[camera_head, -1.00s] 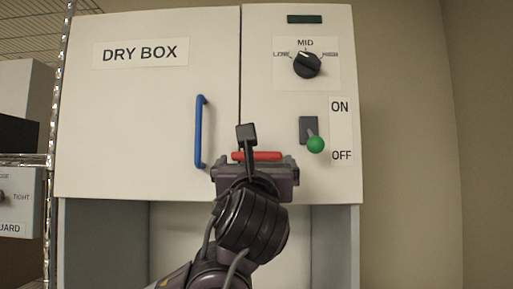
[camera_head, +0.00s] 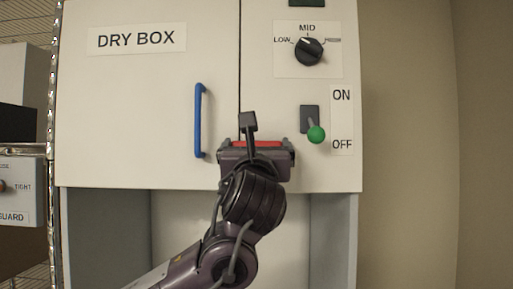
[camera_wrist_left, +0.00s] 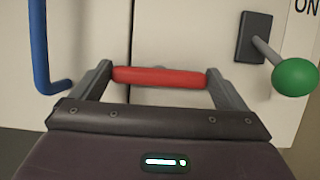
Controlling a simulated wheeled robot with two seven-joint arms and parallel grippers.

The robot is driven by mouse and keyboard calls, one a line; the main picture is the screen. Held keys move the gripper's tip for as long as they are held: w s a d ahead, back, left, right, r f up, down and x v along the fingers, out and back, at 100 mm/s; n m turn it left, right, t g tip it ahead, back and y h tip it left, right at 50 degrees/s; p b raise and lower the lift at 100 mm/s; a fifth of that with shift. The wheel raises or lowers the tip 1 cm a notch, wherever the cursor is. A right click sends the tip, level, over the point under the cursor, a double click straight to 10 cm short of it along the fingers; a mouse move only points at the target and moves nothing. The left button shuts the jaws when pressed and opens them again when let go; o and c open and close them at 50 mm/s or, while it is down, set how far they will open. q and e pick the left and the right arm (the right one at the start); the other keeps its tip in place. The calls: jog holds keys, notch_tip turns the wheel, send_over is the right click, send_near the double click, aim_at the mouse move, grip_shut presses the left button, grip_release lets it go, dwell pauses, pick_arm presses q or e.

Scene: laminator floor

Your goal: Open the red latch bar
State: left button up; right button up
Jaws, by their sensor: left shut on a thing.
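The red latch bar (camera_wrist_left: 160,77) lies level between my left gripper's two fingers in the left wrist view, near their tips. In the head view a strip of the red latch bar (camera_head: 257,144) shows above the gripper body, across the seam between the door and the right panel. My left gripper (camera_head: 256,148) comes up from below and is shut on the bar, one finger at each end. The gripper also fills the lower part of the left wrist view (camera_wrist_left: 159,78). My right gripper is not in view.
A blue door handle (camera_head: 199,120) stands close left of the gripper. A green-knobbed lever (camera_head: 316,134), pointing toward OFF, is close on the right. A black dial (camera_head: 309,51) sits above. A wire shelf with a box stands at the left.

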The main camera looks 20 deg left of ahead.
pick_arm(q)
jog(key=n+g+y+b, duration=0.2)
jog(key=n+b, duration=0.2)
jog(key=n, duration=0.2)
jog(key=n+g+y+b, duration=0.1)
jog(key=n+g+b, duration=0.1)
jog(key=n+b, duration=0.3)
jog(key=n+g+y+b, duration=0.2)
jog(key=n+b, duration=0.2)
jog(key=n, duration=0.4)
jog(key=shift+d+r+y, duration=0.15)
jog(key=shift+y, duration=0.15)
jog(key=shift+n+g, duration=0.8)
jog(key=shift+n, duration=0.8)
jog(key=o, duration=0.6)
jog(key=shift+b+v, duration=0.9)
jog(key=shift+v, duration=2.95)
